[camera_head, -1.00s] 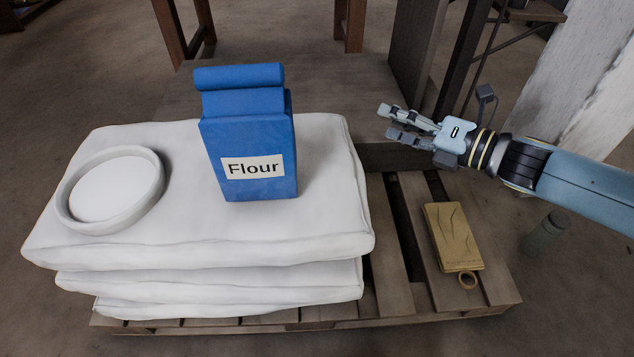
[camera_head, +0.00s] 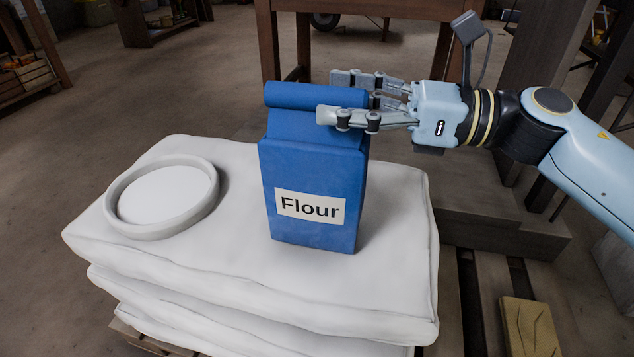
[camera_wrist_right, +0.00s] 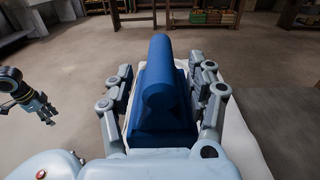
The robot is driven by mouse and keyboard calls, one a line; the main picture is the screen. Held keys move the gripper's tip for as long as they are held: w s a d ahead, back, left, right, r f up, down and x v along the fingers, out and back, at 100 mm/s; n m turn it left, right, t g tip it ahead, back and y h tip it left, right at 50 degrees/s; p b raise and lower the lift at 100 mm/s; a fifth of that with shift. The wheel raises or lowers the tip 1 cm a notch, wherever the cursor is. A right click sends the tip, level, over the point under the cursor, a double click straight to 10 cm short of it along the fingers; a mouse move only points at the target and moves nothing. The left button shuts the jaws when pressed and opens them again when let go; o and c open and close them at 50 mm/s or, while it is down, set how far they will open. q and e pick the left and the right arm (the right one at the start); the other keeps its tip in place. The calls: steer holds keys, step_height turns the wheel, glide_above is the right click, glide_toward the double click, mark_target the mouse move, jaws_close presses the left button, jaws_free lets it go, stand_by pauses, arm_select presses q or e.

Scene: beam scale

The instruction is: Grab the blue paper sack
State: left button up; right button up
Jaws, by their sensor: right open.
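The blue paper sack (camera_head: 312,185) with a white "Flour" label stands upright on the top white sack of a stack (camera_head: 390,240). My right gripper (camera_head: 335,98) is open at the sack's upper right, one finger in front of its top and the other behind. In the right wrist view the rolled top of the blue sack (camera_wrist_right: 163,75) lies between the two spread fingers (camera_wrist_right: 165,90). I cannot tell whether either finger touches it. My left gripper (camera_wrist_right: 12,88) shows only in the right wrist view, at the left edge, away from the sack.
A round pale dish (camera_head: 160,197) lies on the stack left of the blue sack. A tan notebook-like object (camera_head: 530,328) lies on the wooden pallet (camera_head: 480,300) at lower right. A wooden table (camera_head: 400,12) stands behind.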

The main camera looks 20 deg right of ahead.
mark_target(317, 98)
steer(key=x, duration=0.3)
steer(key=shift+w+a+r, duration=0.1)
steer(key=shift+w+a, duration=0.05)
jaws_close()
steer(key=shift+r, duration=0.2)
